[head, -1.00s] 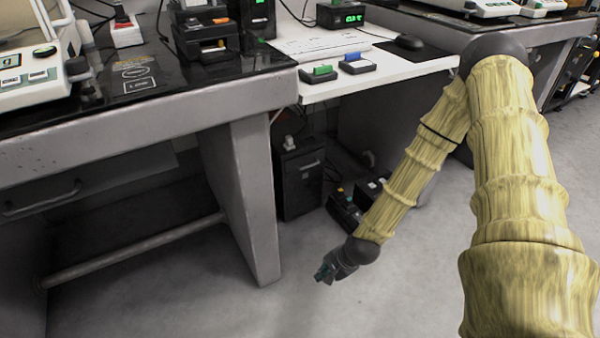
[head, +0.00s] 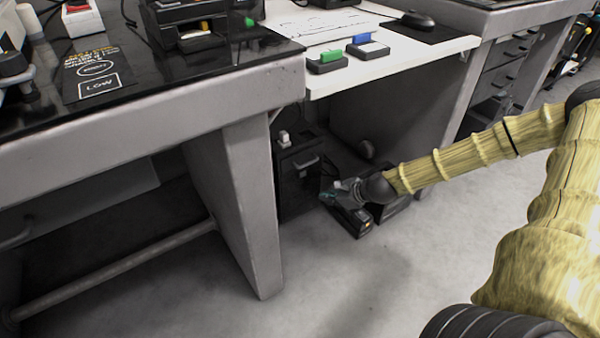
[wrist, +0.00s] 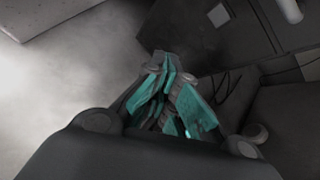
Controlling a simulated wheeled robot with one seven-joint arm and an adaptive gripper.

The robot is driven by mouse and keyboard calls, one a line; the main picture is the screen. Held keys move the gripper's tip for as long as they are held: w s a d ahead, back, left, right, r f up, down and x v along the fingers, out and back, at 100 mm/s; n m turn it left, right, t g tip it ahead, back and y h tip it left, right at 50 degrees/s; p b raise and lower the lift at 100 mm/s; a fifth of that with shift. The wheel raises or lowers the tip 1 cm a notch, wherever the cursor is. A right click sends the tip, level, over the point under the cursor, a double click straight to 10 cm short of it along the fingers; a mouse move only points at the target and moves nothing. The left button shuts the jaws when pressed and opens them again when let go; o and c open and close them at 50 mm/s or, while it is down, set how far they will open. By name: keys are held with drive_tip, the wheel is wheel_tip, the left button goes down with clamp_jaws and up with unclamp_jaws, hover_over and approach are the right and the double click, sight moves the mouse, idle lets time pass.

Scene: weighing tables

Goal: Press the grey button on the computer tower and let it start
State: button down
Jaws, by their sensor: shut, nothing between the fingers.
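The computer tower (head: 296,180) is a dark box standing on the floor under the white desk. A small light grey piece (head: 284,137), which looks like the grey button, stands up at its top. In the wrist view a light grey block (wrist: 218,14) shows near the top edge, on a dark body that seems to be the tower. My gripper (head: 328,197) is low, just right of the tower's front and below the grey piece. Its teal-padded fingers (wrist: 168,62) are together and empty. I cannot tell whether they touch the tower.
Low black boxes (head: 350,221), one with an orange light, stand on the floor beside and below my gripper. The white desk (head: 400,65) is overhead, with green and blue switches. A grey table leg (head: 252,205) stands left of the tower. The floor in front is clear.

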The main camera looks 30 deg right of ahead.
drive_tip(key=shift+w, duration=0.15)
drive_tip(key=w+b, duration=0.4)
drive_tip(key=w, duration=0.4)
drive_tip(key=shift+w+a+b, duration=0.3)
drive_tip(key=shift+b, duration=0.05)
drive_tip(key=shift+w+a, duration=0.1)
drive_tip(key=shift+w, duration=0.7)
idle(2.3)
drive_tip(key=shift+s+r, duration=0.1)
drive_tip(key=shift+s, duration=0.05)
drive_tip(key=shift+s+p, duration=0.35)
drive_tip(key=shift+s, duration=0.3)
idle(0.3)
drive_tip(key=shift+s+d+p, duration=0.15)
drive_tip(key=shift+s+p, duration=0.5)
drive_tip(key=shift+s, duration=0.6)
drive_tip(key=shift+s+d+p, duration=0.1)
drive_tip(key=shift+s+p, duration=0.5)
drive_tip(key=shift+s, duration=0.65)
